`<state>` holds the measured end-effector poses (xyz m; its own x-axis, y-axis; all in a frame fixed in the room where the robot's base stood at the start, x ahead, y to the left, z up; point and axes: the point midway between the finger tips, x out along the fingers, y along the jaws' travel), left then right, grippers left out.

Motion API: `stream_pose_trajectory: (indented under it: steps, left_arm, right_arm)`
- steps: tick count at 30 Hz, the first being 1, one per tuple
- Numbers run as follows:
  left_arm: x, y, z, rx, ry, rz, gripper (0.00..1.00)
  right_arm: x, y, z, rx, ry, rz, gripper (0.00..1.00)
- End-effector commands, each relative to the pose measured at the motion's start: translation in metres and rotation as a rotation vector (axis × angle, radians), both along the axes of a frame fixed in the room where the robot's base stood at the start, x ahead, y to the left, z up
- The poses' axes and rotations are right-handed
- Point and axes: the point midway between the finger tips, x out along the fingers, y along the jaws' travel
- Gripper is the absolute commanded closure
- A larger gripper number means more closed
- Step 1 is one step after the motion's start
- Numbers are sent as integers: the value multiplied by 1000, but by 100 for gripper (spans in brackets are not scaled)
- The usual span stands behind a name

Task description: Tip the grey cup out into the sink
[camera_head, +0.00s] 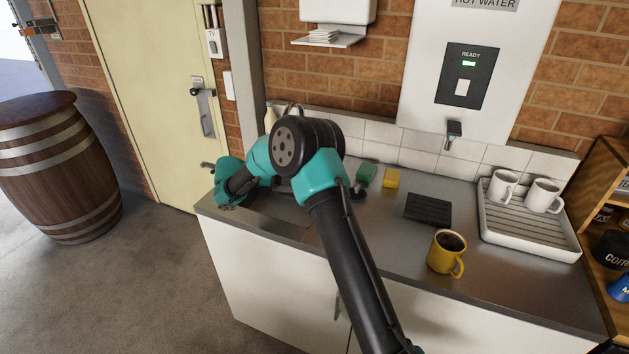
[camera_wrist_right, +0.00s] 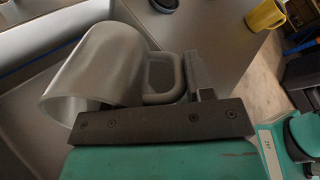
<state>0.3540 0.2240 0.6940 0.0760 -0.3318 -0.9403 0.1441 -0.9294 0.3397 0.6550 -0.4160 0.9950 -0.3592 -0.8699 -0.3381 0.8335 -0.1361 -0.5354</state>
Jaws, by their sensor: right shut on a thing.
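The grey cup (camera_wrist_right: 95,68) shows in the right wrist view with its mouth toward the left of the picture. It looks tipped on its side, but its exact tilt and any contents cannot be told. My right gripper (camera_wrist_right: 193,82) is shut on its handle. The sink (camera_wrist_right: 20,65) shows behind and left of the cup. In the head view my right arm reaches over the sink (camera_head: 283,206) at the counter's left end and hides the gripper and the cup. My left gripper is not in view.
On the counter (camera_head: 375,235) stand a yellow mug (camera_head: 443,256) of dark liquid, a black mat (camera_head: 428,209), a green sponge (camera_head: 366,173), a yellow sponge (camera_head: 391,178) and a white draining tray (camera_head: 530,240) with two white mugs. A water dispenser (camera_head: 475,40) hangs above.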

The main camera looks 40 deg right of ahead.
Motion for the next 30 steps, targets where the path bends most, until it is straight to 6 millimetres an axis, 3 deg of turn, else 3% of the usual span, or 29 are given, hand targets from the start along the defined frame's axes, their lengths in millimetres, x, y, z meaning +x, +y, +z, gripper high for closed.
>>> stream_pose_trajectory:
  steps: [3,17,30]
  left_arm:
    - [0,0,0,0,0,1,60]
    - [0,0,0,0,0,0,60]
    - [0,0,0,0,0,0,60]
  right_arm:
    - [4,7,1,4,-3,10,100]
    - [3,6,0,38,-19,9,100]
    - [2,3,-16,378,-170,7,100]
